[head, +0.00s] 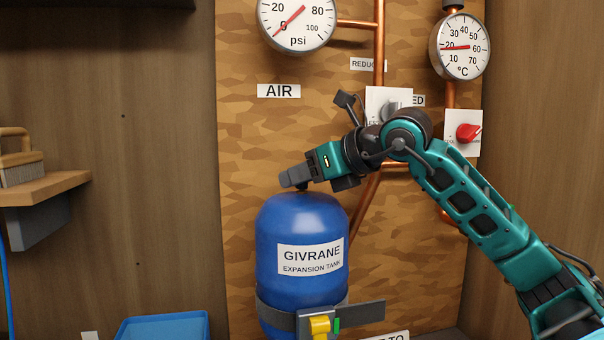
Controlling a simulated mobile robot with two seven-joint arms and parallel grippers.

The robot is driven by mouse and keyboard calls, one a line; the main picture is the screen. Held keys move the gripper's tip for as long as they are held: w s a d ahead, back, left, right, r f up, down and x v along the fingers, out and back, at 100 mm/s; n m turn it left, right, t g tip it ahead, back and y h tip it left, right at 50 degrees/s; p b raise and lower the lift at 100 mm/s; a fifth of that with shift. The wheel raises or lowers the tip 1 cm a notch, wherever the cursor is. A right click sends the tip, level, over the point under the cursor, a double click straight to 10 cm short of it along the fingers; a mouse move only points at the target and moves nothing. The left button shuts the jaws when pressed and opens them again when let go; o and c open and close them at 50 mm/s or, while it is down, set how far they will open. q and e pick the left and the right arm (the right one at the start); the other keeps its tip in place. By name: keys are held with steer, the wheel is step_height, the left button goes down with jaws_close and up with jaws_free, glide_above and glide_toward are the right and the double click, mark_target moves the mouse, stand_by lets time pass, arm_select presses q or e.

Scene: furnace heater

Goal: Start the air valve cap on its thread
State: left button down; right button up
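The blue expansion tank (290,225), labelled GIVRANE, stands upright against the wood-chip board. My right gripper (294,178) is at the top of the tank, reaching in from the right with its fingers pointing left. A small dark piece (302,187) shows just under the fingers at the tank's top. I cannot tell whether it is the air valve, its cap or both. The fingers are seen from the side, so their opening and anything between them are hidden. The thread cannot be made out. My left gripper is not in view.
A pressure gauge (297,22) and a thermometer (461,47) hang above, with copper pipes (379,45) behind my arm. A brush (20,165) sits on a left shelf (40,188). A blue tray (163,327) is below left.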

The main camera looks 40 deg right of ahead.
steer(key=o, duration=0.3)
steer(key=shift+r, duration=0.1)
steer(key=shift+s, duration=0.2)
arm_select(q)
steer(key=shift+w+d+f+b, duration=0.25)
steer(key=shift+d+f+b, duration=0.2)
steer(key=shift+b, duration=0.65)
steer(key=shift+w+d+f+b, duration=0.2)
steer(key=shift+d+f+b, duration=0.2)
steer(key=shift+b, duration=0.7)
arm_select(e)
steer(key=v, duration=1.2)
steer(key=shift+s, duration=0.25)
